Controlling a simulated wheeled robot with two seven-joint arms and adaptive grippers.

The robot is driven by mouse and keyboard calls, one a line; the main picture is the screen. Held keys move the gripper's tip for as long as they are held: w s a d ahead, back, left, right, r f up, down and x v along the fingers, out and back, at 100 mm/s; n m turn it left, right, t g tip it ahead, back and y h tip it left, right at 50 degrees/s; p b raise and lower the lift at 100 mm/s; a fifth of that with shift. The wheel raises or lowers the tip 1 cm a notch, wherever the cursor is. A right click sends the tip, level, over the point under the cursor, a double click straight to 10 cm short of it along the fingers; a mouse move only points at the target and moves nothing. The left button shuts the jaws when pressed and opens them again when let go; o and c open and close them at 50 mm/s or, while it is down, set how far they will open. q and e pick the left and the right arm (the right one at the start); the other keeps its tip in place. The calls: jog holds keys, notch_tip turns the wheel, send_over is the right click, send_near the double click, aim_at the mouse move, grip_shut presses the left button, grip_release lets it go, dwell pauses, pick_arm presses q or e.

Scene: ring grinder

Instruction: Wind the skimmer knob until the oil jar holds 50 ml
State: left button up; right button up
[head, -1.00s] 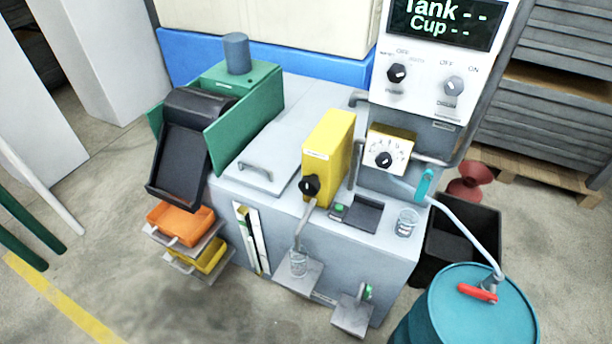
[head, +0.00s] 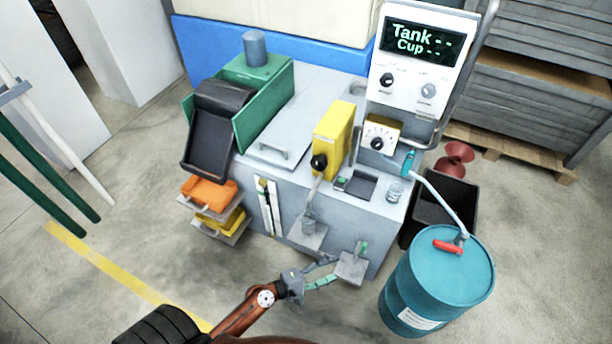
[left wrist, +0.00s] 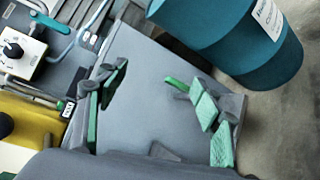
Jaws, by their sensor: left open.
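The black knob (head: 319,162) sits on the front of the yellow skimmer box (head: 334,136); its label is too small to read. A spout runs down from the box to a small clear jar (head: 308,222) on a low shelf (head: 309,237); I cannot read its level. My left gripper (head: 335,271) is open and empty, low in front of the machine, beside the small front bracket (head: 352,269) and well below the knob. In the left wrist view my left gripper's green-padded fingers (left wrist: 160,88) are spread apart in front of the grey machine wall. My right gripper is out of view.
A second clear cup (head: 394,190) stands on the machine top. The display (head: 420,43) reads Tank and Cup with dashes. A dial box (head: 380,137) is right of the skimmer. A teal drum (head: 445,280) stands at right; floor at front left is open.

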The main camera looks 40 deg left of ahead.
pick_arm(q)
jog(key=w+a+r+n+t+y+p, duration=0.25)
jog(key=w+a+r+n, duration=0.2)
jog(key=r, duration=0.25)
jog(key=w+a+r+n+t+y+p, duration=0.1)
jog(key=w+a+r+n+p, duration=0.25)
jog(key=r+n, duration=0.2)
jog(key=n+y+p, duration=0.5)
jog(key=n+y, duration=0.2)
jog(key=n, duration=0.7)
send_near(317, 166)
jog(key=d+x, duration=0.1)
jog(key=x, duration=0.3)
jog(key=shift+w+a+g+y, duration=0.25)
jog(key=shift+a, duration=0.4)
jog(key=b+x, duration=0.1)
jog(key=x, duration=0.6)
jog(key=shift+d+b, duration=0.1)
jog(key=shift+b, duration=0.3)
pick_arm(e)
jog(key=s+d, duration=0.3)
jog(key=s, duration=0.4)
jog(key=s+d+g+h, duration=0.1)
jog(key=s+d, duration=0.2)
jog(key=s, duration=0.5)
pick_arm(q)
jog(key=shift+c, duration=0.7)
jog(key=c, duration=1)
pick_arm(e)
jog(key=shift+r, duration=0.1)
